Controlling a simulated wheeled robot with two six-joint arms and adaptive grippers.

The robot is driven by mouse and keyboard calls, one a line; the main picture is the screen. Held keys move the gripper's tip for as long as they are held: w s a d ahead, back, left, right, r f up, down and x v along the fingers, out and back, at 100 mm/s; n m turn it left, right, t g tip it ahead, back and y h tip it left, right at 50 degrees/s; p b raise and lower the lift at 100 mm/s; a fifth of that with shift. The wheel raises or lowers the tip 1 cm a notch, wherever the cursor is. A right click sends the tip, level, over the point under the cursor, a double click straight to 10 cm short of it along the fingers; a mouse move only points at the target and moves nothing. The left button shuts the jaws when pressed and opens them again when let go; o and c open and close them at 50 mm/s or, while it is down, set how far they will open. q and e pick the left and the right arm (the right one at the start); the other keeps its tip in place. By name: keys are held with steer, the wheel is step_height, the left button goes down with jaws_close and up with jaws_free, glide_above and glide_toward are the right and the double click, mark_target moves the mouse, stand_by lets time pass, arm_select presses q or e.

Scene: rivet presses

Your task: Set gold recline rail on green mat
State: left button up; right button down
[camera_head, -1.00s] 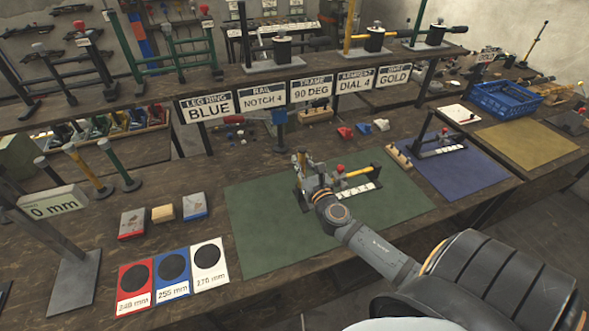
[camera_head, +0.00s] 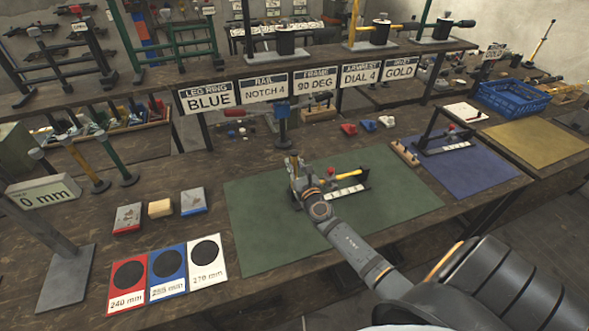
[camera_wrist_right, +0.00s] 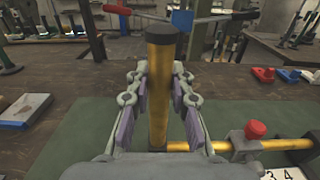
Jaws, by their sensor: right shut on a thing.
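The gold recline rail (camera_head: 346,178) is over the green mat (camera_head: 272,238) in the head view, with a gold bar, a red knob and a white numbered strip. Its low dark frame looks at or very near the mat; I cannot tell whether it touches. My right gripper (camera_head: 297,172) is at the rail's left end. In the right wrist view, its jaws (camera_wrist_right: 159,100) are shut around the upright gold post of the rail (camera_wrist_right: 160,85), and the bar with the red knob runs off to the right. My left gripper is not in view.
A blue mat (camera_head: 480,180) with another rail frame lies to the right, beyond a wooden peg block (camera_head: 404,152). Red, blue and white size cards (camera_head: 168,272) lie left of the green mat. A shelf with signs (camera_head: 290,85) crosses behind. The green mat's front is clear.

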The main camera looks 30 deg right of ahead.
steer(key=shift+r, duration=0.1)
steer(key=c, duration=1.2)
jaws_free()
steer(key=shift+s, duration=0.1)
steer(key=b+v, duration=0.2)
steer(key=v, duration=1)
steer(key=shift+a, duration=0.1)
